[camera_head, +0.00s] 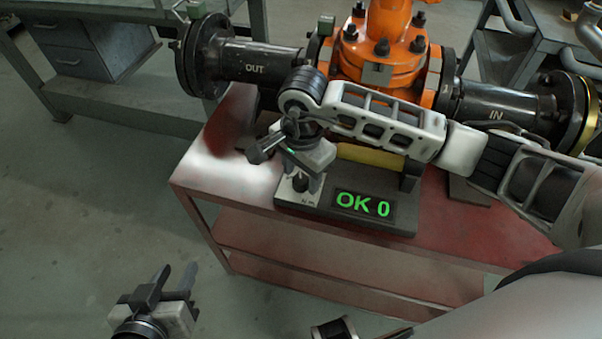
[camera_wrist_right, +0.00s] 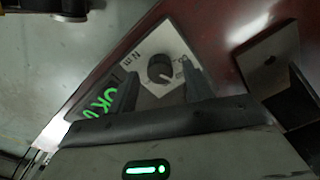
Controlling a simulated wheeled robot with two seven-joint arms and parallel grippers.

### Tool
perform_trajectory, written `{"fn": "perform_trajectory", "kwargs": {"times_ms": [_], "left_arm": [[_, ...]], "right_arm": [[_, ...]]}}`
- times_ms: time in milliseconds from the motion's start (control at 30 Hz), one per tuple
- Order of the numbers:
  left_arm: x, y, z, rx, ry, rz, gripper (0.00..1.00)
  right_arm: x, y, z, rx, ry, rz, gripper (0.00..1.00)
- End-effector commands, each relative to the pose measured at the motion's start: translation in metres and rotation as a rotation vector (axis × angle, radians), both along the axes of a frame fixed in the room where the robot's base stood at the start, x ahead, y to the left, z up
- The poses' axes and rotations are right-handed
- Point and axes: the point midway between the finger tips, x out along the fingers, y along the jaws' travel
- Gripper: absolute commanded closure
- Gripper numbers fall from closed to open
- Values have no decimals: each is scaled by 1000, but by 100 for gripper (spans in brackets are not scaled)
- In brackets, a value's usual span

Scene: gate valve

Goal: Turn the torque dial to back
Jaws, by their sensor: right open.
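The torque dial is a round black knob on a white plate. In the head view the dial (camera_head: 300,183) is at the front left of a dark box on the red bench. In the right wrist view the dial (camera_wrist_right: 161,69) lies between my fingers' tips, with a gap on each side. My right gripper (camera_head: 303,178) points down over the dial and is open; it also shows in the right wrist view (camera_wrist_right: 160,85). I cannot tell how far its tips are above the plate. My left gripper (camera_head: 172,275) is open and empty over the floor at lower left.
A display (camera_head: 363,204) beside the dial reads "OK 0" in green. The orange valve (camera_head: 375,50), with black pipes marked OUT and IN, stands behind on the red bench (camera_head: 225,185). My right forearm passes in front of it. Open floor lies at left.

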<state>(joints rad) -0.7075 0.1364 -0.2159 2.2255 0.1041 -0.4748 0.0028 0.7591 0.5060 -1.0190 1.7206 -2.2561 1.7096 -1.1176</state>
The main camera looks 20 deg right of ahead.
Motion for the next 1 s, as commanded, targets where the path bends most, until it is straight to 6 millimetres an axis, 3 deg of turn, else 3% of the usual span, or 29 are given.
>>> {"fn": "perform_trajectory", "kwargs": {"times_ms": [400,567,1000], "left_arm": [[0,0,0,0,-2,0,64],[1,0,1,0,-3,0,64],[1,0,-1,0,-5,0,64]], "right_arm": [[0,0,-9,1,0,0,50],[0,0,-8,1,0,0,94],[1,0,-8,0,-2,-68,94]]}}
